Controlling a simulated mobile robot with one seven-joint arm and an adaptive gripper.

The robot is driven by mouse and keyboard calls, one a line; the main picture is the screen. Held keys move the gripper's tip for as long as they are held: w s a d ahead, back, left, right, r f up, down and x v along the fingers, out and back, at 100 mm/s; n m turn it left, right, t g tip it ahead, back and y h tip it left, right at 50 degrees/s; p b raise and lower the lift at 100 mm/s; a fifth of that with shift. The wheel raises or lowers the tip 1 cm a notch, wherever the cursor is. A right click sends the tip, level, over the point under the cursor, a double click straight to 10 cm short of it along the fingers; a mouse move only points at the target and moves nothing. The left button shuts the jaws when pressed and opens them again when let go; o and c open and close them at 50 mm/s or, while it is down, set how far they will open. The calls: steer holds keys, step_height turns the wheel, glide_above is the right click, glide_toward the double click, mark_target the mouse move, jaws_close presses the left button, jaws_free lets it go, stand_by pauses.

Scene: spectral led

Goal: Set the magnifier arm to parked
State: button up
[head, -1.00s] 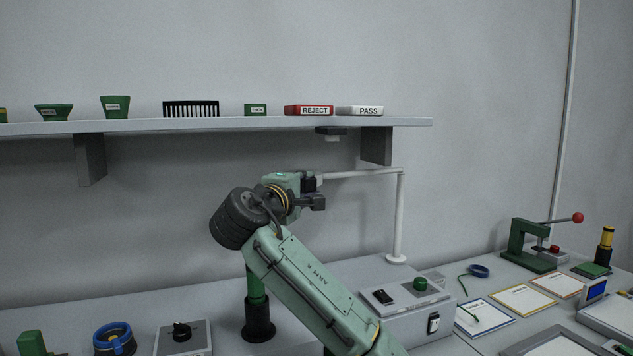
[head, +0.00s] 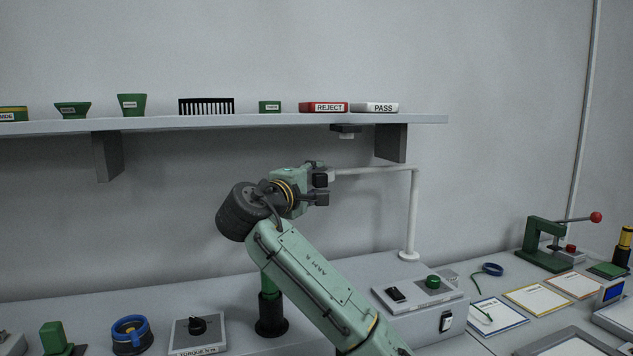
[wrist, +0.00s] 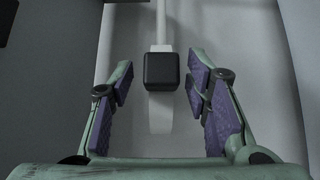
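A thin white post with a level arm (head: 413,215) stands at the back of the bench; I take it for the magnifier arm. Its level part runs left to my gripper (head: 322,190), which hides its end in the head view. In the wrist view, the white rod (wrist: 161,18) ends at a dark square block (wrist: 161,70), with a pale band below it. My gripper (wrist: 178,85) is open, its purple-padded fingers on either side of the block with gaps visible. No lens can be made out.
A shelf (head: 250,122) with bins and REJECT and PASS trays hangs above my gripper. A grey control box (head: 425,312) sits below the white arm. A green post on a black base (head: 271,318) stands partly behind my arm. A green press (head: 545,245) is at right.

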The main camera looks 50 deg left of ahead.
steer(key=v, duration=1.2)
stand_by(0.6)
